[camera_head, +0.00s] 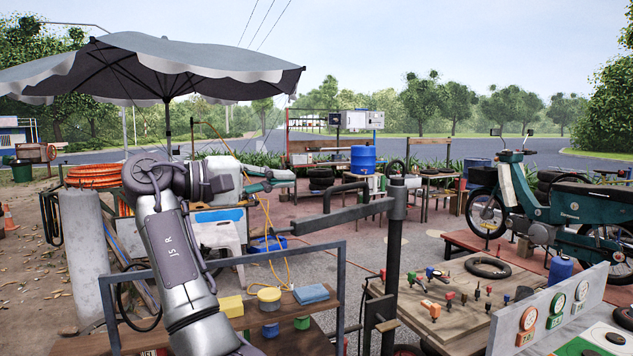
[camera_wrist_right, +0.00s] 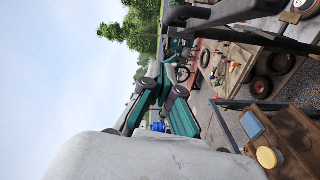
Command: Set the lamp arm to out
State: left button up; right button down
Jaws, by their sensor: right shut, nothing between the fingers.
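The lamp arm (camera_head: 335,217) is a dark grey bar. It runs left from a collar on an upright post (camera_head: 394,260), roughly level, with a bent dark handle (camera_head: 345,188) rising near it. In the right wrist view the dark bar (camera_wrist_right: 240,12) shows at the top right. My right gripper (camera_head: 280,178) has teal fingers and is shut and empty, up and left of the bar's free end. In the right wrist view its fingertips (camera_wrist_right: 163,75) are together, with a visible gap to the bar. My left gripper is not in view.
A board of coloured fittings (camera_head: 445,300) stands right of the post. A parasol (camera_head: 140,60) spreads at upper left. A teal moped (camera_head: 560,205) stands right.

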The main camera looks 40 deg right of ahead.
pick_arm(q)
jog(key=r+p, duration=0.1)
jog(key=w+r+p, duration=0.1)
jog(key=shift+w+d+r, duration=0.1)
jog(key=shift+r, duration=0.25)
pick_arm(e)
jog(key=s+d+f, duration=0.1)
jog(key=s+d, duration=0.3)
jog(key=d, duration=0.1)
jog(key=shift+s, duration=0.35)
jog(key=shift+a+f, duration=0.1)
